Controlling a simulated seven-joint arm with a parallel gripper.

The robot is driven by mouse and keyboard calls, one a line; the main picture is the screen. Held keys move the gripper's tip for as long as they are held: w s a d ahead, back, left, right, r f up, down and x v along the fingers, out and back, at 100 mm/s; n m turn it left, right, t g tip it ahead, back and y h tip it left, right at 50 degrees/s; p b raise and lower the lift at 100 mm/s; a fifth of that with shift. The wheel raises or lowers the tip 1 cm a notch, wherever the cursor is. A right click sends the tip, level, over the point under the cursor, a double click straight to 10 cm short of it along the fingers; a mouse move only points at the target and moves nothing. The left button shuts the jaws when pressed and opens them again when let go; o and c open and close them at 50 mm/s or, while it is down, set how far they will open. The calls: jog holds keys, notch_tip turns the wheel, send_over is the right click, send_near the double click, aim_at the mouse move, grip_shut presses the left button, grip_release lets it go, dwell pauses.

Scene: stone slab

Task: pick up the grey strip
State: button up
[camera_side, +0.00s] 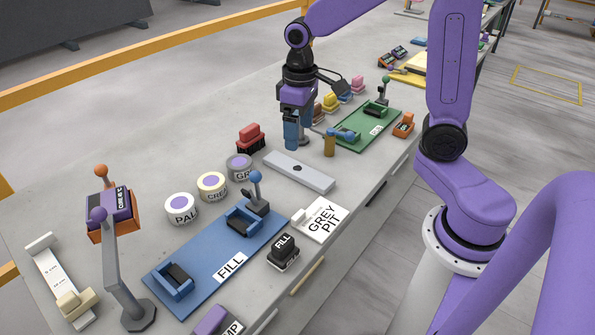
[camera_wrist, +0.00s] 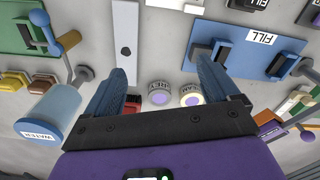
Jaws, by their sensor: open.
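The grey strip (camera_side: 298,172) is a flat, light grey bar with a small dark spot near its middle. It lies on the stone slab between the green and blue boards. In the wrist view the strip (camera_wrist: 126,42) shows at upper left, ahead of the left finger. My gripper (camera_side: 297,145) points down with blue fingers, at the back of the strip in the side view. In the wrist view my gripper (camera_wrist: 166,76) is open, with nothing held between its fingers. I cannot tell its exact height over the slab.
A grey-labelled tub (camera_side: 239,167) and red-topped block (camera_side: 250,138) stand left of the strip. The blue board (camera_side: 205,285), "GREY PIT" card (camera_side: 320,222) and green board (camera_side: 350,140) lie around it.

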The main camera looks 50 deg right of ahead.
aim_at(297, 168)
jog(key=w+d+f+m, duration=0.1)
jog(key=w+d+m, duration=0.3)
jog(key=w+d, duration=0.25)
jog(key=f, duration=1.1)
jog(key=d+f, duration=0.1)
jog(key=f, duration=0.5)
jog(key=shift+f, duration=0.35)
jog(key=c, duration=1.5)
